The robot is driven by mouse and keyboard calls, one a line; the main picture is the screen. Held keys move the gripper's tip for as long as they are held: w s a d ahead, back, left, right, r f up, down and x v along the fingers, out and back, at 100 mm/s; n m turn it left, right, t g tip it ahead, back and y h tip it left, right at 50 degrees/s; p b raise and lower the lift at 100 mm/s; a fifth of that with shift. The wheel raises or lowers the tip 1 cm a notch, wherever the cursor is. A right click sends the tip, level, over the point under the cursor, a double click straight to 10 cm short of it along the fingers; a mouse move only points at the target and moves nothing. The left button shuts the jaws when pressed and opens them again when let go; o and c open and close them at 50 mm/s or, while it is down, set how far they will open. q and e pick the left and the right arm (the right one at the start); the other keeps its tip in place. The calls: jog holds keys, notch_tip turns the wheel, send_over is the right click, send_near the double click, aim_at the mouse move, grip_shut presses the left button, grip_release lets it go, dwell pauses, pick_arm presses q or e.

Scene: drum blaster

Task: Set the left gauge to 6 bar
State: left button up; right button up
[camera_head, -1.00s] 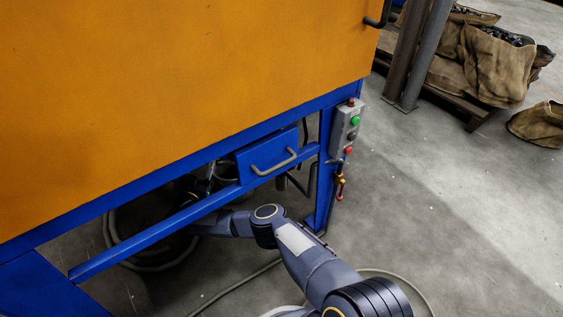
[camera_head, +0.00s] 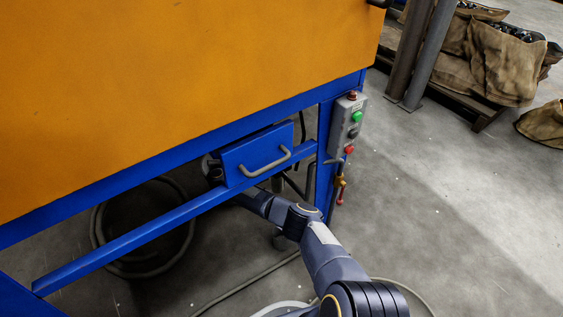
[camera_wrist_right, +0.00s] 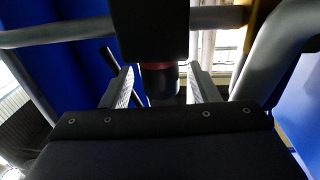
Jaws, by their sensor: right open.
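No gauge face shows clearly in either view. In the right wrist view, a dark block (camera_wrist_right: 150,28) hangs at the top centre with a red ring (camera_wrist_right: 158,66) and a black round knob-like part (camera_wrist_right: 163,84) below it. My right gripper (camera_wrist_right: 161,92) is open, with one pale finger on each side of the black part; whether they touch it I cannot tell. In the head view, my right arm reaches under the blue frame, and its gripper is hidden behind the blue box with a handle (camera_head: 262,158). My left gripper is not in view.
The orange cabinet (camera_head: 180,80) and its blue rail (camera_head: 150,235) stand above and in front of my right arm. A control box (camera_head: 347,128) with buttons sits on the blue leg. A hose (camera_head: 245,285) lies on the floor. Grey pipes (camera_wrist_right: 275,50) cross the wrist view.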

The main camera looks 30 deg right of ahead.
jog(key=shift+d+f+b, duration=0.25)
jog(key=shift+d+b, duration=0.15)
jog(key=shift+d, duration=0.25)
jog(key=shift+d+r+b, duration=0.25)
jog(key=shift+d+b, duration=0.15)
jog(key=shift+d, duration=0.2)
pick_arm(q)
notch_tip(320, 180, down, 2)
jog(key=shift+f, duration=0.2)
pick_arm(e)
jog(key=shift+c, duration=0.3)
